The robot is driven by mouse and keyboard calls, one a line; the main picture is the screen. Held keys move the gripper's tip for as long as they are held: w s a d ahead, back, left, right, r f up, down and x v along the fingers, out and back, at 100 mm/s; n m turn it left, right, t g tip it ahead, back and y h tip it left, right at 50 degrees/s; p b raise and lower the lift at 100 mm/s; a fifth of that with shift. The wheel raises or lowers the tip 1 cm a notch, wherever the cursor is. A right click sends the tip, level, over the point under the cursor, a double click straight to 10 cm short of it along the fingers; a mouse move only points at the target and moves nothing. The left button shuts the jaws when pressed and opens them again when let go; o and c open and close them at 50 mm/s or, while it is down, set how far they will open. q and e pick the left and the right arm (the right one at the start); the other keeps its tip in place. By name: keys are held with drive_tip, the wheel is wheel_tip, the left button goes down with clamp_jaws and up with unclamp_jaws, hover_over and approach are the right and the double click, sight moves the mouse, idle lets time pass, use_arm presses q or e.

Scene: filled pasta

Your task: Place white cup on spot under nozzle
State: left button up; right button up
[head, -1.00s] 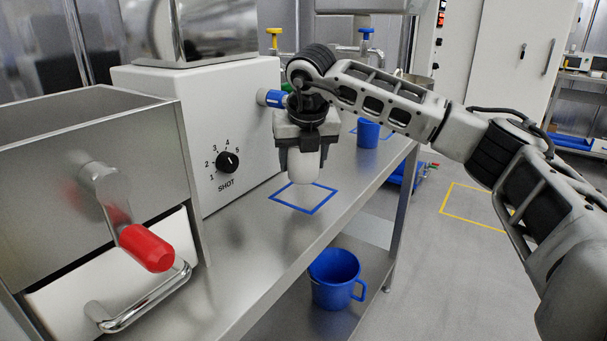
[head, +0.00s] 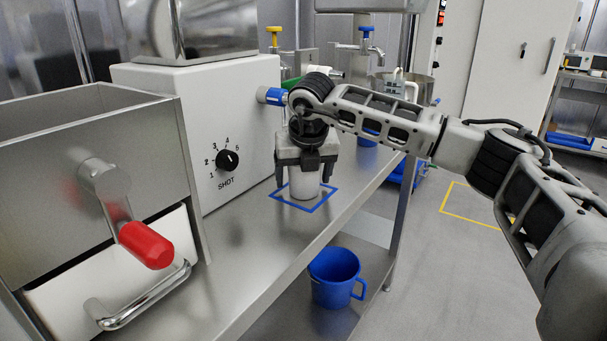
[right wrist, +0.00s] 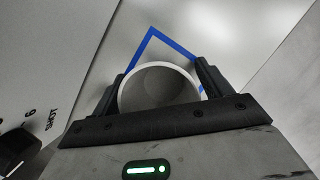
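The white cup (head: 304,184) stands upright on the steel counter, inside the blue square outline (head: 313,208) that marks the spot. The nozzle (head: 271,96) with its blue collar sticks out of the white machine, above and behind the spot; its tip is hidden by my right arm. My right gripper (head: 304,176) is over the cup from above, one finger on each side, with a narrow gap showing beside the cup. In the right wrist view the cup's round rim (right wrist: 160,66) sits between the open fingers (right wrist: 163,84). My left gripper is out of view.
The white machine (head: 235,120) with its SHOT dial stands left of the spot. A steel box with a red-handled crank (head: 146,245) is at the front left. A blue mug (head: 335,277) sits on the lower shelf.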

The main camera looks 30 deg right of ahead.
drive_tip(key=shift+r, duration=0.1)
drive_tip(key=shift+r, duration=0.25)
drive_tip(key=v, duration=1.1)
drive_tip(key=shift+r, duration=0.3)
drive_tip(key=shift+s, duration=0.15)
